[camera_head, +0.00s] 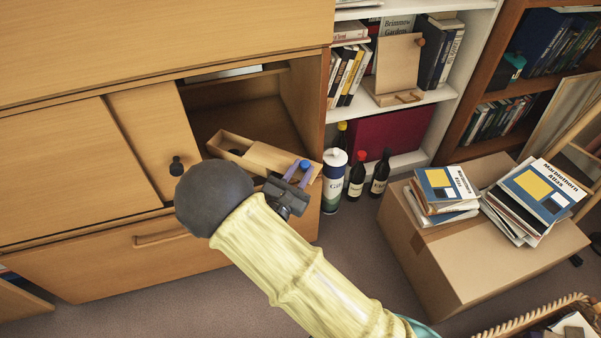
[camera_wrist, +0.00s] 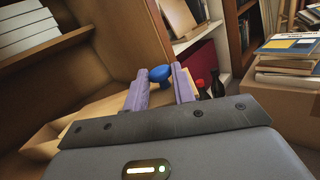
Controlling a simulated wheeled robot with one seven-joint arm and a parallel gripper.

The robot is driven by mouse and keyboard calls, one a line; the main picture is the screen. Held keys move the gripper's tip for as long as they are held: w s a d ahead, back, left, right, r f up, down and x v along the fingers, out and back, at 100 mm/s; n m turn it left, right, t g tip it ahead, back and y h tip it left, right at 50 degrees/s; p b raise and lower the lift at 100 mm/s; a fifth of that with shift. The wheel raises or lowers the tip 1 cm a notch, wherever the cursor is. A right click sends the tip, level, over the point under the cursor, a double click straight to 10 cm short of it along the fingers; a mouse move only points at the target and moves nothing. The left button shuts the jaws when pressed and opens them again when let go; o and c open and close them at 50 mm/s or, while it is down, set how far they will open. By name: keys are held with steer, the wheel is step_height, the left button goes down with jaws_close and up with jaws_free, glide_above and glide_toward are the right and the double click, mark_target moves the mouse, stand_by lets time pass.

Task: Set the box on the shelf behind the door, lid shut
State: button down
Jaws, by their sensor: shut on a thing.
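A light wooden box (camera_head: 222,143) lies at the front of the bureau's open compartment. Its lid (camera_head: 281,158) is slid partly off to the right, and a dark gap shows at the box's left end. My gripper (camera_head: 297,175) is shut on the blue knob (camera_head: 305,164) at the lid's right end. In the wrist view the purple fingers stand on either side of the blue knob (camera_wrist: 160,73). The sliding door (camera_head: 150,135) with a black knob (camera_head: 176,166) stands to the left, leaving the compartment open. My arm hides part of the compartment's front edge.
An inner shelf (camera_head: 231,75) with pale items crosses the compartment above. Bottles (camera_head: 357,175) and a white canister (camera_head: 333,178) stand on the floor right of the bureau. A carton (camera_head: 440,265) with books is at the right. A drawer (camera_head: 150,262) lies below.

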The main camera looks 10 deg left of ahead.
steer(key=c, duration=1.2)
jaws_free()
steer(key=shift+o, duration=0.2)
steer(key=shift+s+a+p, duration=0.15)
steer(key=shift+s+p, duration=0.2)
steer(key=shift+s, duration=0.15)
steer(key=p+v, duration=0.4)
steer(key=v, duration=0.7)
steer(key=shift+p, duration=0.35)
steer(key=shift+f, duration=0.1)
